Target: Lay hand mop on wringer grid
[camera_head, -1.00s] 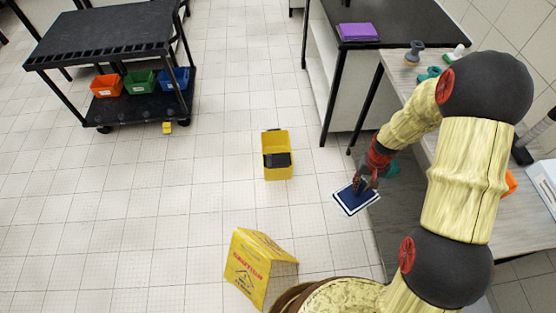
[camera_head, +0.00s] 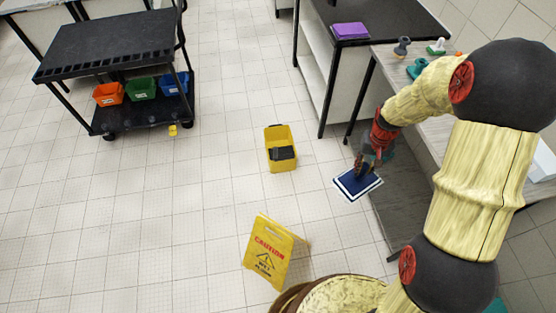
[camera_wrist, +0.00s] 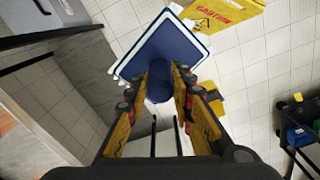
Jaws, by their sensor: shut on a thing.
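The hand mop (camera_head: 357,184) is a flat dark blue pad with a white border. My gripper (camera_head: 367,166) is shut on its handle and holds it beside the grey bench. In the wrist view the mop pad (camera_wrist: 166,52) lies beyond my fingertips (camera_wrist: 165,85), which close around its round blue handle (camera_wrist: 159,82). The mop is apart from the bucket.
A yellow caution sign (camera_head: 268,252) stands on the floor in front of the bucket. A black cart (camera_head: 110,48) with coloured bins is at the back left. The grey bench (camera_head: 405,190) is close on the right. The tiled floor between is clear.

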